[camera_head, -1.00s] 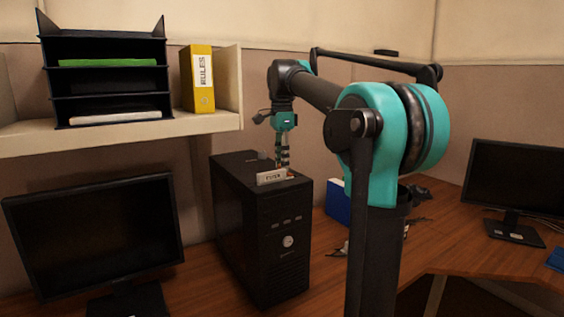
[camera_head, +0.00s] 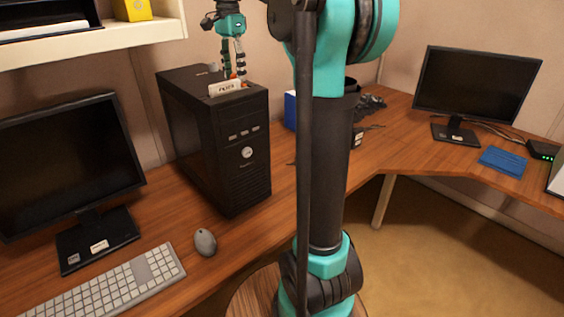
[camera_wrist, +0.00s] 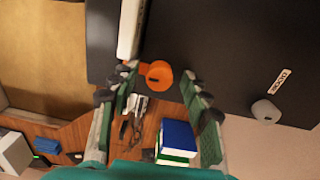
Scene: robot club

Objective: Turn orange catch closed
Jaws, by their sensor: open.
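The orange catch (camera_wrist: 158,74) shows in the wrist view as a round orange piece with a dark mark at its middle, at the edge of the dark computer tower (camera_head: 185,115). In the head view only a sliver of orange (camera_head: 233,73) shows on the tower's top, behind a white label plate. My gripper (camera_head: 236,75) points down over the tower's top. In the wrist view its fingers stand open on either side of the catch, with gaps visible, and it holds nothing. I cannot tell how far the catch is turned.
The white label plate (camera_head: 227,88) stands close in front of the fingers. A pale round knob (camera_wrist: 265,111) is on the tower's top. A blue book (camera_wrist: 177,135) lies behind the tower. A monitor (camera_head: 70,165), keyboard (camera_head: 110,285) and mouse (camera_head: 205,242) are nearby.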

